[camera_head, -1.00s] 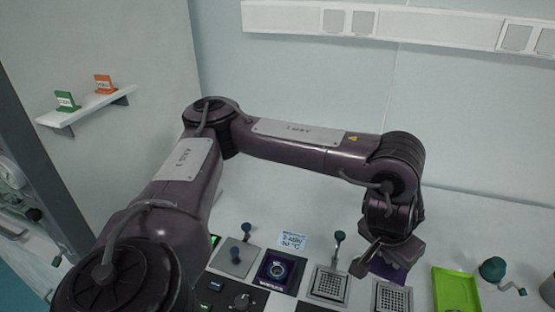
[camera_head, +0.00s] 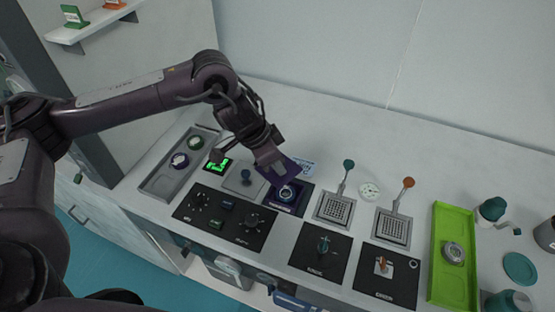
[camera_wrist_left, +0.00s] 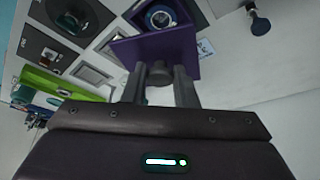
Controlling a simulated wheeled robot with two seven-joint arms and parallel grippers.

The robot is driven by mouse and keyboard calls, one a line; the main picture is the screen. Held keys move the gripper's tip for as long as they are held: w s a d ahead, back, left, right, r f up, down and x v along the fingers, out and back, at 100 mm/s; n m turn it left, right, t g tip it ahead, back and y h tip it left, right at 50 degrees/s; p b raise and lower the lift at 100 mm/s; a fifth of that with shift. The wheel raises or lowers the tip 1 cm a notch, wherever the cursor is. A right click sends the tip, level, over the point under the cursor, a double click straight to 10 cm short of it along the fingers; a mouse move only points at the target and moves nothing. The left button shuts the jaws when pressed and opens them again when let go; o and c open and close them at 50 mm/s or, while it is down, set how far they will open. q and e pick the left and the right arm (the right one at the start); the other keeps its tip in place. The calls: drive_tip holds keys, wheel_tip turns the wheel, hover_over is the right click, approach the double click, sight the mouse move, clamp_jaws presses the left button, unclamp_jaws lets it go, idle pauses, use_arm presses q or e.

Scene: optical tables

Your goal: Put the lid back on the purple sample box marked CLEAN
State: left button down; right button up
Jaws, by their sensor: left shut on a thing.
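The purple lid (camera_head: 287,168) is a flat square plate with a dark knob, held tilted by my left gripper (camera_head: 267,157). In the left wrist view the two fingers (camera_wrist_left: 160,88) are shut on the knob of the lid (camera_wrist_left: 185,45). The purple sample box (camera_head: 283,208) stands open on the table, with a round pale-rimmed item inside and a label on its front that is too small to read. The lid is just behind and above the box, apparently not seated on it. The box also shows beyond the lid in the wrist view (camera_wrist_left: 138,20). My right gripper is out of view.
A plate with a blue knob (camera_head: 243,181) is left of the box. A grated plate with a teal-knobbed lever (camera_head: 348,165) is to its right. Further right are an orange-knobbed lever (camera_head: 408,183) and a green tray (camera_head: 441,285). The table behind is mostly clear.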

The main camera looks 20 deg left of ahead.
use_arm(q)
drive_tip(key=f+m, duration=0.1)
drive_tip(key=w+d+m+g, duration=0.1)
drive_tip(key=m, duration=0.1)
drive_tip(key=f+m+h, duration=0.1)
drive_tip(key=m, duration=0.1)
drive_tip(key=shift+w+d+f+g, duration=0.15)
drive_tip(key=shift+w+f+g, duration=0.15)
drive_tip(key=shift+w+g, duration=0.1)
drive_tip(key=shift+w+f+m+g, duration=0.2)
drive_tip(key=shift+f+m+g, duration=0.3)
drive_tip(key=shift+m, duration=0.7)
wheel_tip(320, 180, down, 4)
drive_tip(key=b, duration=0.3)
drive_tip(key=shift+f+b, duration=0.2)
drive_tip(key=shift+b, duration=0.15)
drive_tip(key=shift+f+b, duration=0.45)
drive_tip(key=shift+f, duration=0.6)
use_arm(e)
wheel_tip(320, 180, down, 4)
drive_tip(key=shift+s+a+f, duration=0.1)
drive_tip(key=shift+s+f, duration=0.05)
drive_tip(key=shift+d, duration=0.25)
use_arm(q)
drive_tip(key=shift+p, duration=0.6)
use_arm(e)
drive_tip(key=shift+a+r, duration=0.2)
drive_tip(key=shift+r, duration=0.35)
